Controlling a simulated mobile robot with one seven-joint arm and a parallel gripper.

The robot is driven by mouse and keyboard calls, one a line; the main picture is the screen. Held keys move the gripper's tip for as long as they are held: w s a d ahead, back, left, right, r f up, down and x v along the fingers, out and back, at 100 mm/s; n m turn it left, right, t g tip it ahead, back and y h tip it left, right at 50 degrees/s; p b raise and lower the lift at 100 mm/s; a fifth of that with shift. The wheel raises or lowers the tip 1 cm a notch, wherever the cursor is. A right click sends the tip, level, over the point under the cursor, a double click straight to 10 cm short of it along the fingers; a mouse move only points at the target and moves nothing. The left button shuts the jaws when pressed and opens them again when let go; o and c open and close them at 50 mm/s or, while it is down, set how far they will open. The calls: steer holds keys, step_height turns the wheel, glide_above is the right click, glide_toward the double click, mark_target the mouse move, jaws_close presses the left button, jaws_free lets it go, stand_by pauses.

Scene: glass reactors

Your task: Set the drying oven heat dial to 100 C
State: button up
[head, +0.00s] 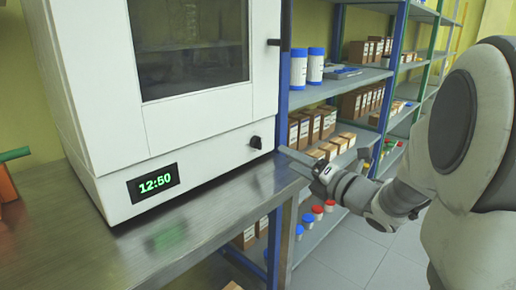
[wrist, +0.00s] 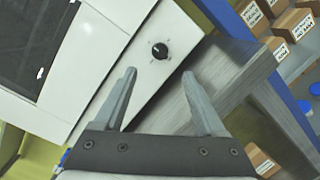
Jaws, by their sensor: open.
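The white drying oven (head: 210,130) stands on a metal bench, with a dark window in its door. Its lower front carries a green display (head: 153,183) reading 12:50 and a black heat dial (head: 255,142) at the right. In the wrist view the dial (wrist: 160,51) is a round black knob with a pale pointer mark; its scale is too small to read. My gripper (head: 298,158) is to the right of the dial in the head view. In the wrist view its two fingers (wrist: 158,75) are open and empty, with the dial beyond and between their tips, apart from them.
The metal bench (head: 190,222) has bare room before the oven. A shelf rack with blue posts (head: 284,70) stands right behind, holding cardboard boxes (head: 312,123) and blue-capped white containers (head: 298,68). A door latch (head: 273,42) sticks out above the dial.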

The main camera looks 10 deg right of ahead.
mark_target(261, 144)
steer(key=b+x, duration=0.1)
steer(key=x, duration=1)
steer(key=shift+w+a, duration=0.1)
jaws_close()
